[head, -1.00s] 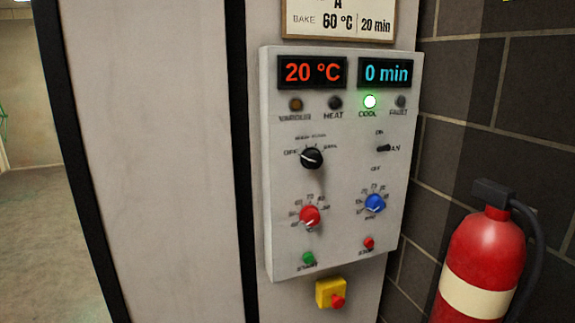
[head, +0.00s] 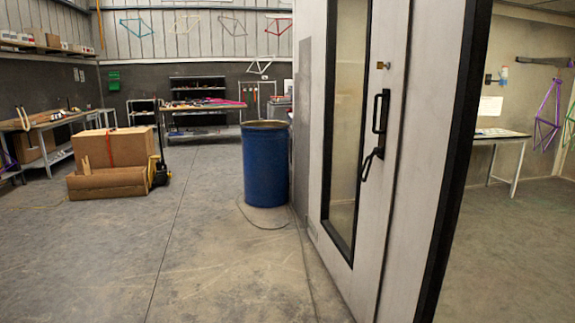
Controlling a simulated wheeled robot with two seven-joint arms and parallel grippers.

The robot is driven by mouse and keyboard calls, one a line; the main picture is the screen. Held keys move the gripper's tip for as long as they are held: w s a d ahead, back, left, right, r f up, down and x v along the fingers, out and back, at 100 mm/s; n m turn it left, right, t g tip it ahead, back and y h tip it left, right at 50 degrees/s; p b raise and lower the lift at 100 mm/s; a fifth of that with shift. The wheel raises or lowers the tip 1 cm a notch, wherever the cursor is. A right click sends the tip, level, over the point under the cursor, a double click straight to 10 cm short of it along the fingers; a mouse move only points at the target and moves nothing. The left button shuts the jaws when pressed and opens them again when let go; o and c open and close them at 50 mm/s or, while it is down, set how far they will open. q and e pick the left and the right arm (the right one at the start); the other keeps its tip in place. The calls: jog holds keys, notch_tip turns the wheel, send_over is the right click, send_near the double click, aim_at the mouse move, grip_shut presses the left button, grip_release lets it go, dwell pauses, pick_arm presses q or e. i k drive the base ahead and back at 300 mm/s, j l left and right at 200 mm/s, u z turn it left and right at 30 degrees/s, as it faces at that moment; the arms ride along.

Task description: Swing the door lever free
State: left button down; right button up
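The booth door (head: 398,215) is a pale panel with a tall black-framed window (head: 348,110). It stands at right of centre in the head view, seen at a steep angle. A black upright handle (head: 381,112) is on the door beside the window. A black lever (head: 371,163) sits at the handle's lower end and slants down to the left. A small brass-coloured fitting (head: 383,65) is above the handle. Neither of my grippers is in view.
A blue barrel (head: 265,163) stands left of the door, with a cable on the floor beside it. A large cardboard box (head: 116,147) and a yellow pallet jack (head: 158,171) are further left. The concrete floor (head: 215,255) in front is largely clear. A table (head: 500,135) is at right.

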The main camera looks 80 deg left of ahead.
aim_at(376, 150)
jog(key=u, duration=2.15)
jog(key=i+j+z, duration=0.15)
jog(key=i+j, duration=0.75)
jog(key=i, duration=0.15)
jog(key=i+j+z, duration=0.15)
jog(key=i+j, duration=0.85)
jog(key=i+j+z, duration=0.1)
jog(key=i+j, duration=0.85)
jog(key=j, duration=0.2)
